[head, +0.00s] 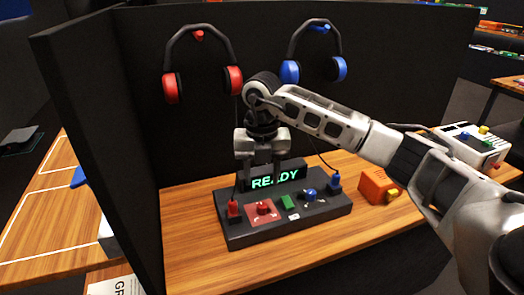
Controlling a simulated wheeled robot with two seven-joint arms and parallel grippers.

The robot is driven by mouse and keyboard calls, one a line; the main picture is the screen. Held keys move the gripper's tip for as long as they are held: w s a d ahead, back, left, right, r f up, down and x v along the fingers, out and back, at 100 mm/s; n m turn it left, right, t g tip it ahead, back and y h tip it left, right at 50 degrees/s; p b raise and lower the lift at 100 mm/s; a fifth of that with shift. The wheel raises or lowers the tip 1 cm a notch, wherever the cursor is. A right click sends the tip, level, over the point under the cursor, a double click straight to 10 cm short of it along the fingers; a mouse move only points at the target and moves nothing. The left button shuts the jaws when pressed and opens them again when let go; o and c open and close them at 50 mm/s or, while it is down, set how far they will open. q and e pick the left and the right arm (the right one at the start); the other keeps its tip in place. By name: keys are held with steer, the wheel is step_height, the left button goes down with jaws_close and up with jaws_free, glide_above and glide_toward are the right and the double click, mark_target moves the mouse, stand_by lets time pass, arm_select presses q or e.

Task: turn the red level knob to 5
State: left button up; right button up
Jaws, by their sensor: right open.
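The red level knob (265,208) sits on a red plate at the left front of the dark control panel (240,241). Its pointer and scale marks are too small to read. My right gripper (262,181) hangs above and behind the knob, pointing down, in front of the display. It is open and empty, with its fingers apart and clear of the knob. My left gripper is out of view.
The display (289,176) reads READY. A red plug (233,209), green button (287,202), blue knob (310,194) and blue plug (335,182) are on the panel. An orange box (374,187) stands right. Red headphones (173,86) and blue headphones (290,72) hang behind.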

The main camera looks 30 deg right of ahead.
step_height(320, 180, up, 7)
steer(key=shift+r, duration=0.15)
stand_by(0.6)
